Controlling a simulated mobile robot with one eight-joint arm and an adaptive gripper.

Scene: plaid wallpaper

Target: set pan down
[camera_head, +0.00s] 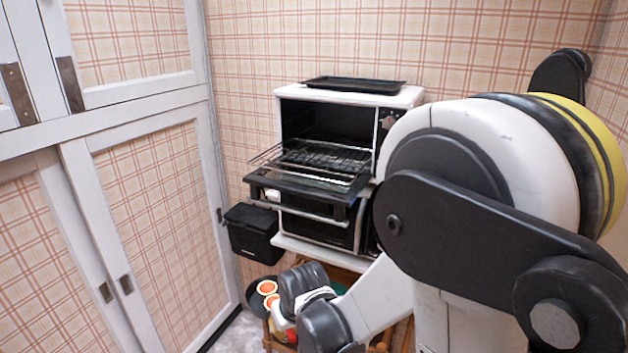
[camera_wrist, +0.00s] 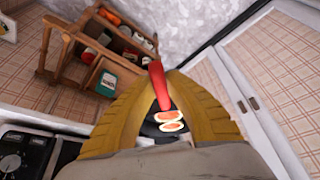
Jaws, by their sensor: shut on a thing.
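The dark pan (camera_head: 256,302) shows in the head view at the lower middle, beside my dark wrist. Two orange-and-white round pieces (camera_head: 267,287) lie in it. In the wrist view the dark pan (camera_wrist: 150,130) and the pieces (camera_wrist: 169,116) show between my yellow fingers. My gripper (camera_wrist: 161,72) is shut on a red handle (camera_wrist: 159,88), which runs towards the pan; the join is partly hidden by the fingers. My wrist hides much of the pan in the head view. I cannot tell what, if anything, is under the pan.
A white toaster oven (camera_head: 290,92) has its door down and rack out, with a black tray (camera_head: 354,84) on top. A black box (camera_head: 254,232) hangs left of it. A wooden shelf (camera_wrist: 52,80) holds several items. White-framed cabinet doors (camera_head: 150,210) stand left. Pale floor (camera_head: 237,335) shows below.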

